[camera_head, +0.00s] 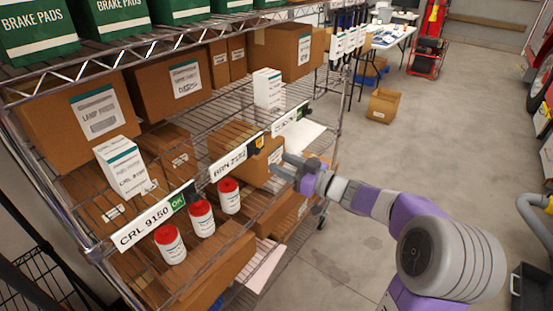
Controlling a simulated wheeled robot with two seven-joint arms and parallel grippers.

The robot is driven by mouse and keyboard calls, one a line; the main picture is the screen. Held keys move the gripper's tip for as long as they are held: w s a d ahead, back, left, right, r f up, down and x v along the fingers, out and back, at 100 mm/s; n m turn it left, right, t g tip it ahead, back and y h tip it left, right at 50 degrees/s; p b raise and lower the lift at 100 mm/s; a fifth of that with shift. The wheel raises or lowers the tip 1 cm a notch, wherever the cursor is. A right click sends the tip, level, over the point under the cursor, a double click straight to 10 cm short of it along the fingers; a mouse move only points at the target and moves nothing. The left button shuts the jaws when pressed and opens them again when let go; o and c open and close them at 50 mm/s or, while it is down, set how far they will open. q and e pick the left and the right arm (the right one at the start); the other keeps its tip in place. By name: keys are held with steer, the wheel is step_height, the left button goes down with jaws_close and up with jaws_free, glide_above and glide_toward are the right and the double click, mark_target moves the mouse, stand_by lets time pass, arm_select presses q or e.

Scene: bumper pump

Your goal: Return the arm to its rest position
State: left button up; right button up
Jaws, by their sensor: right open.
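My right arm reaches in from the lower right in purple and grey. Its gripper (290,166) is open and empty, with its fingers pointing left toward the shelf's front edge. It is close to a cardboard box (246,150) behind the label strip; whether it touches anything is hard to tell. My left gripper is not in view.
A wire shelf rack (150,195) fills the left, with cardboard boxes, white boxes (124,168) and red-capped bottles (202,218) near its front edge. A cardboard box (383,105) lies on the floor behind. Open concrete floor (450,145) lies to the right.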

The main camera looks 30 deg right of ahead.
steer(key=a+f+m+g+h, duration=0.25)
steer(key=a+f, duration=0.25)
steer(key=f, duration=1)
steer(key=a+f+m+g+h, duration=0.1)
steer(key=a+f+m+g, duration=0.4)
steer(key=f, duration=0.9)
steer(key=s+a+f+g, duration=0.4)
steer(key=s+a+f, duration=0.3)
steer(key=s+f, duration=0.2)
steer(key=s+a+f+g, duration=0.4)
steer(key=s+a+f, duration=0.3)
steer(key=s, duration=0.7)
step_height(320, 180, down, 2)
steer(key=shift+a+f+g+y, duration=0.1)
steer(key=shift+a+g+y, duration=0.25)
